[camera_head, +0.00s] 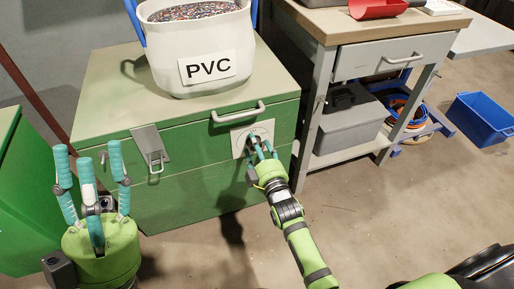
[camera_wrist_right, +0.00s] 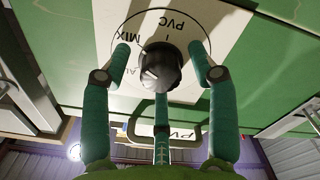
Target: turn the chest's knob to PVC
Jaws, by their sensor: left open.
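The green chest (camera_head: 185,185) stands in the middle of the head view. A pale dial plate on its front carries a round dark grey knob (camera_wrist_right: 160,68). The right wrist view shows the dial upside down, with the labels PVC, MIX and AL around it. A light mark on the knob seems to face AL, but its exact setting is hard to tell. My right gripper (camera_head: 262,147) is at the dial. In the wrist view its three fingers (camera_wrist_right: 160,75) surround the knob, with gaps at both sides. My left gripper (camera_head: 91,165) is open and empty, upright left of the chest front.
A white bucket (camera_head: 204,58) labelled PVC, full of granules, stands on the chest lid. The chest has a lid handle (camera_head: 238,112) and a metal hasp (camera_head: 151,146). A workbench (camera_head: 385,25) stands right of it. A blue crate (camera_head: 484,119) lies on the floor further right.

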